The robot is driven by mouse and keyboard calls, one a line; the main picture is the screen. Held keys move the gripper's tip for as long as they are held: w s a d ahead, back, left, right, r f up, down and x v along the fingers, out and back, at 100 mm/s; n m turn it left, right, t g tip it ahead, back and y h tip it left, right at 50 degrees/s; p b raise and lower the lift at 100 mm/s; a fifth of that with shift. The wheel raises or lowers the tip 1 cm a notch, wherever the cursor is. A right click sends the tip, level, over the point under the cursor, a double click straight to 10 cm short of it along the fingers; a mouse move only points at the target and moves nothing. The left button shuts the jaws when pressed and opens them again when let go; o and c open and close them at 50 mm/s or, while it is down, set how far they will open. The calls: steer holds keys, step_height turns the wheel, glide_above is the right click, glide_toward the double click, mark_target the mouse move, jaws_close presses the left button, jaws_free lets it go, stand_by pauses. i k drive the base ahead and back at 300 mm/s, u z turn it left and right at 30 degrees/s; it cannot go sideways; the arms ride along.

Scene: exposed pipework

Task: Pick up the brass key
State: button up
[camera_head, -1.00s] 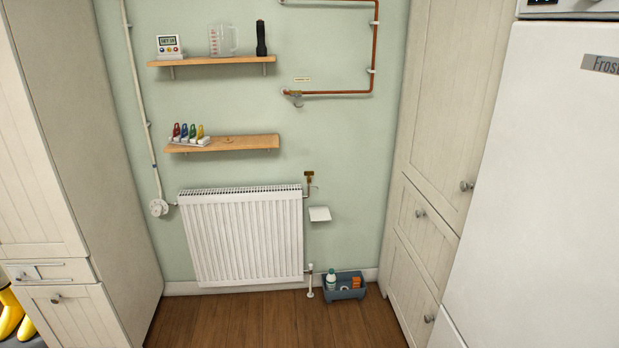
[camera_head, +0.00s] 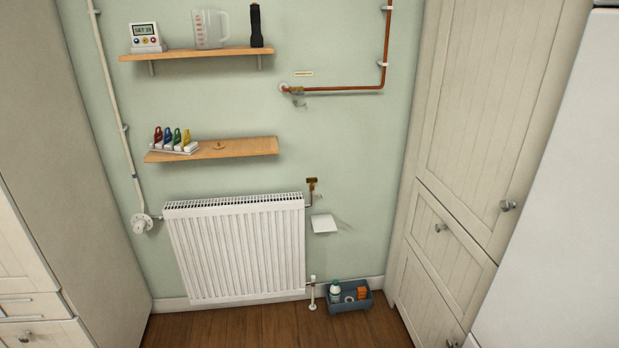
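A small brass-coloured item (camera_head: 219,146), likely the brass key, lies on the lower wooden shelf (camera_head: 255,146), right of a white rack. It is too small to make out its exact shape. My gripper is not in view.
The white rack (camera_head: 174,149) holds several coloured clips on the same shelf. The upper shelf (camera_head: 195,54) carries a timer (camera_head: 145,38), a jug (camera_head: 210,30) and a black torch (camera_head: 256,25). Below are a radiator (camera_head: 236,248), a small white ledge (camera_head: 323,223) and a blue-grey caddy (camera_head: 348,300). Cabinets flank the wall; the floor ahead is clear.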

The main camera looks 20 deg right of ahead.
mark_target(311, 180)
steer(key=u, duration=0.15)
steer(key=i, duration=0.75)
steer(key=u, duration=0.75)
steer(key=i, duration=0.6)
steer(key=u, duration=0.3)
